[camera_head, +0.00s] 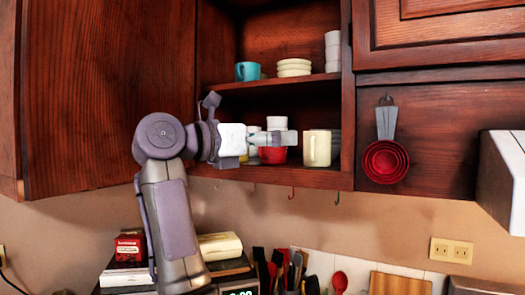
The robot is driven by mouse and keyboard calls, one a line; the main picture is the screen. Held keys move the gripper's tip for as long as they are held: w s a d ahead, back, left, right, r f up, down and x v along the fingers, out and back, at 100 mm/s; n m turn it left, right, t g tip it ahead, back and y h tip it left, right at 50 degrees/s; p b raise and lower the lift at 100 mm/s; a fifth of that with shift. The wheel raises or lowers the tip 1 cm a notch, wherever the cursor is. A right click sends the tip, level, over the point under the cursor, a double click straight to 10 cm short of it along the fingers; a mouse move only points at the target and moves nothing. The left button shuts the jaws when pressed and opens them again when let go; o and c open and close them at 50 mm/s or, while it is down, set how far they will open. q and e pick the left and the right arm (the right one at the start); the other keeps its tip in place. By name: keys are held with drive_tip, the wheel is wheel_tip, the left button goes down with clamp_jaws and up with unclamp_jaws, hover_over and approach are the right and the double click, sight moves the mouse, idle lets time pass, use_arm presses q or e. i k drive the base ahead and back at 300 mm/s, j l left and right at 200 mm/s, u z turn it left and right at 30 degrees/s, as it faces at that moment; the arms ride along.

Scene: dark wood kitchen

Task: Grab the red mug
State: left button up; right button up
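A red mug (273,156) sits on the lower shelf of the open wall cabinet (215,89), and its upper part is hidden. My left gripper (290,138) reaches in from the left, its fingers pointing right, and overlaps the mug's top in the picture. The fingers show side-on, so their gap and any contact with the mug cannot be told. My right gripper is not in view.
A cream mug (317,148) stands just right of the red mug, and white cups (277,122) stand close by. A teal mug (247,71) and stacked bowls (294,68) are on the shelf above. Red measuring cups (385,161) hang at right.

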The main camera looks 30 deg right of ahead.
sight(268, 155)
drive_tip(key=i+l, duration=0.2)
drive_tip(key=i, duration=0.2)
drive_tip(key=i+l, duration=0.2)
drive_tip(key=i, duration=0.25)
